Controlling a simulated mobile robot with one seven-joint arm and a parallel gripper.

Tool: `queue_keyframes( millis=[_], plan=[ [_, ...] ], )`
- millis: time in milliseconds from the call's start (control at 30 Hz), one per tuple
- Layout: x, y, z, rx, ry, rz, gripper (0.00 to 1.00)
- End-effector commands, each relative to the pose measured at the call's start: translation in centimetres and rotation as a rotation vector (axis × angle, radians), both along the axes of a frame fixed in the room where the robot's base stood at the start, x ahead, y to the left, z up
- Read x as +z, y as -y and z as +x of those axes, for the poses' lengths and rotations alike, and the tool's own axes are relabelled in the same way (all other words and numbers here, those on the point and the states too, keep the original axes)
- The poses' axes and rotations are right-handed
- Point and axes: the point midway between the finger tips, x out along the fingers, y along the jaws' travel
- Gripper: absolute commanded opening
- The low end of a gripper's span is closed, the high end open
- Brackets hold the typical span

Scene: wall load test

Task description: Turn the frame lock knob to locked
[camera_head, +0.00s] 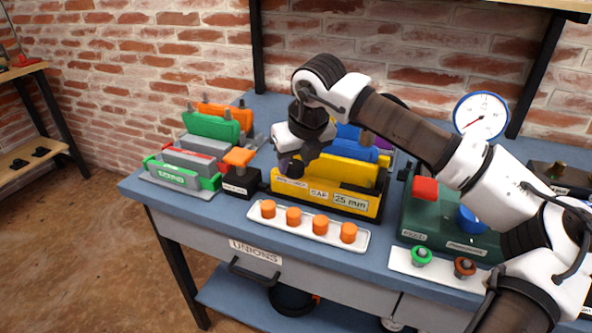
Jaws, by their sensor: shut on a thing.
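A yellow frame (318,193) labelled "GAP" and "25 mm" stands on the blue bench top. My gripper (290,167) reaches down to the left end of this frame and is shut on a small dark part there, which I take for the frame lock knob. The fingers and hand hide most of the knob, so its turn position cannot be read. A small label sits on the frame's front just below the fingers.
An orange-topped black block (239,170) stands close left of the gripper. A white tray with several orange caps (257,215) lies in front. A green box (423,214) with red and blue parts stands to the right. My arm crosses above the bench's right side.

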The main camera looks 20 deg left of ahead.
Motion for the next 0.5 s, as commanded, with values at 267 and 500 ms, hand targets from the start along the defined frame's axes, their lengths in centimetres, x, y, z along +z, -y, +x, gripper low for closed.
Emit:
queue_keyframes(
  millis=[267,500],
  plan=[
    [-0.07,-0.03,-0.07,-0.072,-0.001,-0.002,0.15],
    [0.02,-0.03,-0.07,-0.083,-0.002,-0.001,0.15]
  ],
)
